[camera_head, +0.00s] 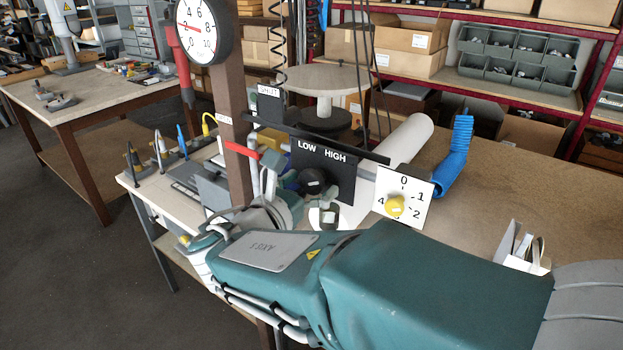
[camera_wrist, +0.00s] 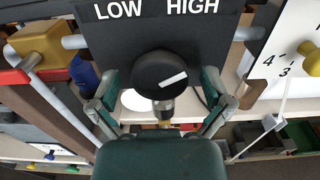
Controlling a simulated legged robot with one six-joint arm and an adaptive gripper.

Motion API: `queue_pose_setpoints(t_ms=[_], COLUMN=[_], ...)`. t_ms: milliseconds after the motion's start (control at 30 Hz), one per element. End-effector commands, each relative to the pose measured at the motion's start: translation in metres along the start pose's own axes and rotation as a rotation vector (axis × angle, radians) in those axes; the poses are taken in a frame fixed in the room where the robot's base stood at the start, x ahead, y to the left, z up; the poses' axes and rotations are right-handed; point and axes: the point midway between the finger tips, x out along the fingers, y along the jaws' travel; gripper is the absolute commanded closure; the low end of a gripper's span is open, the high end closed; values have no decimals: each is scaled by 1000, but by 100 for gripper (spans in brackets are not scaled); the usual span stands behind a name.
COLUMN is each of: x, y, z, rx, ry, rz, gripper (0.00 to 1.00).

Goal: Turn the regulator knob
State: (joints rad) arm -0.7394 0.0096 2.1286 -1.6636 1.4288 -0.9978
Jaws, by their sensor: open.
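A round black knob (camera_wrist: 162,77) with a white pointer mark sits below the words LOW and HIGH on a dark panel (camera_wrist: 150,38). The mark slants up to the right, toward the HIGH side. My gripper (camera_wrist: 161,82) is open, with one finger on each side of the knob and visible gaps between them. I cannot tell how far the fingertips are from the panel. In the head view the knob (camera_head: 313,180) shows on the panel (camera_head: 330,158), just beyond my arm's end.
A white dial plate (camera_head: 416,184) with a yellow knob (camera_head: 396,206) stands to the right. A brown post (camera_head: 232,90) with a round gauge (camera_head: 203,28) stands to the left. A grey pipe and red-handled valve (camera_head: 243,149) are near the gripper. A blue hose (camera_head: 461,150) lies further right.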

Motion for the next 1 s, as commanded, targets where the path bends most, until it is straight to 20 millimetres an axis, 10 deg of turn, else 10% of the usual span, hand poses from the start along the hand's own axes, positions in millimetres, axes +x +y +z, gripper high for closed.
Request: queue_pose_setpoints(t_ms=[67,200,300,1000], x=[0,1,2,1], y=[0,-2,-3,-1], z=[0,0,1,0], rx=[0,2,3,93], ry=[1,2,2,2], rz=[0,0,1,0], gripper=[1,59,81,84])
